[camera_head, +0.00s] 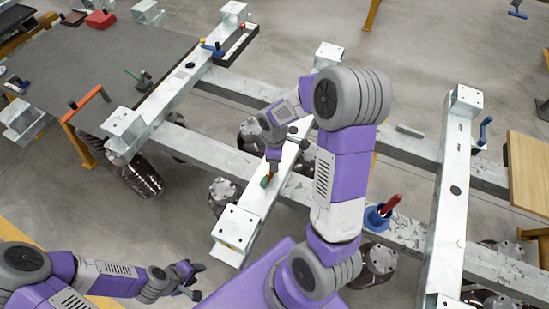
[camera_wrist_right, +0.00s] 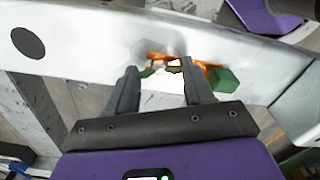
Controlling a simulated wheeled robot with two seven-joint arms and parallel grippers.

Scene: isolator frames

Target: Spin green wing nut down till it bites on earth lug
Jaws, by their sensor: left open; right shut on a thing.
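The green wing nut (camera_head: 265,182) is on the pale metal crossbeam in the middle of the head view. My right gripper (camera_head: 271,167) reaches down to it and is shut on it, fingers spread by its width. In the right wrist view, one green end of the nut (camera_wrist_right: 225,82) shows just right of the right finger, and a bit of green shows by the left finger. An orange part, perhaps the earth lug (camera_wrist_right: 182,65), lies between and behind the fingertips. Whether the nut touches the lug is hidden. My left gripper (camera_head: 195,280) is open and empty at lower left.
The crossbeam (camera_head: 240,222) spans between long frame rails. A blue holder with a red-handled tool (camera_head: 380,215) stands on the rail to the right. A black tray (camera_head: 238,45) sits on the far left beam. A grey table (camera_head: 75,75) is at upper left. Floor around my left gripper is clear.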

